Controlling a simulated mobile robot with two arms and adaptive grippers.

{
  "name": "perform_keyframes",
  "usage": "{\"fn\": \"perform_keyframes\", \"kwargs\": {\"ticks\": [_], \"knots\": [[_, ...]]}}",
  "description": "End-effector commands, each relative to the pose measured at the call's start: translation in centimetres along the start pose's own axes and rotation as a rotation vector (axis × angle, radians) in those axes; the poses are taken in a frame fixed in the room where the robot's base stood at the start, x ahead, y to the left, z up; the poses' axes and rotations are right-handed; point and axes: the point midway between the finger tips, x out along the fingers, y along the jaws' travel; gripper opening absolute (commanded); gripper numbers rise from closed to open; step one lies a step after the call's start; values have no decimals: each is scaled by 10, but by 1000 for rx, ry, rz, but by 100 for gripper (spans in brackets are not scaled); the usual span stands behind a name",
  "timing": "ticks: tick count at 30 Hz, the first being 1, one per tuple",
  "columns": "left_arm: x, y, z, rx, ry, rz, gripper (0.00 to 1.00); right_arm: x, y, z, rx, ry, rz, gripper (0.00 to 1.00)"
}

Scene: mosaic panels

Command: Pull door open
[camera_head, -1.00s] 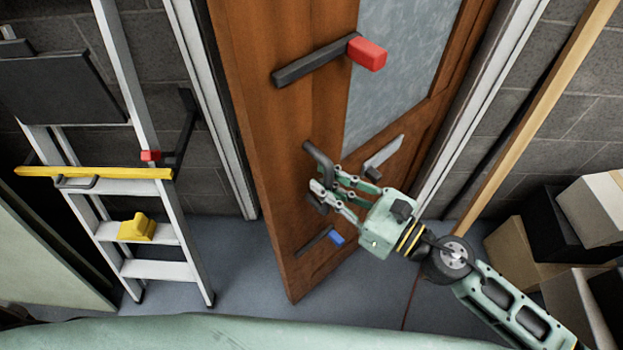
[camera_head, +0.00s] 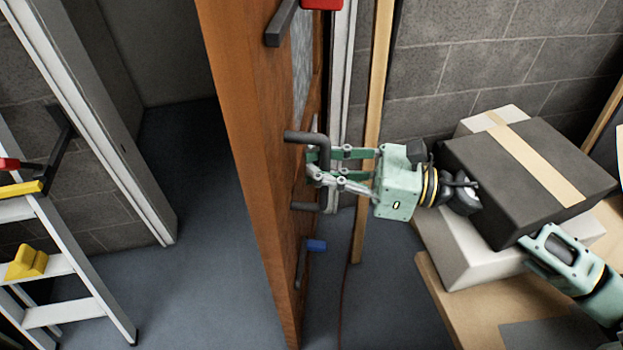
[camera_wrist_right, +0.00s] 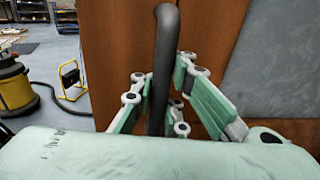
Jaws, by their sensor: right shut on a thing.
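The brown wooden door (camera_head: 245,130) stands wide open in the head view, seen nearly edge-on, with the doorway gap to its left. A dark bent handle (camera_head: 322,152) sticks out from its face. My right gripper (camera_head: 318,168) is at the handle, its fingers shut around it. In the right wrist view the dark handle bar (camera_wrist_right: 163,70) runs upright between the fingers, against the brown door panel. My left gripper is not in view.
Stacked boxes, the top one black (camera_head: 520,180), stand right beside my right arm. A white and yellow ladder (camera_head: 60,290) stands at the left. The grey floor (camera_head: 200,200) in the doorway is clear. A wooden post (camera_head: 375,120) stands behind the gripper.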

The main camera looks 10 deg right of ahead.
Motion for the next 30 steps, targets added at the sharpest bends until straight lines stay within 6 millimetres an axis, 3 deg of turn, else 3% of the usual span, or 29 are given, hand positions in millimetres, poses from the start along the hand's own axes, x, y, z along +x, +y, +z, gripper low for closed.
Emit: {"fn": "perform_keyframes", "kwargs": {"ticks": [12, 13, 22, 30], "knots": [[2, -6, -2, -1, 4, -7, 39, 0, 3, -3, 7, 5, 11, 0], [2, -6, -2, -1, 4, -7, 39, 0, 3, -3, 7, 5, 11, 6], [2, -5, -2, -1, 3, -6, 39, 0, 1, -1, 4, 2, 6, 33], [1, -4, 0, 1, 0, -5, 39, 0, 0, 0, 2, 1, 3, 33]]}}
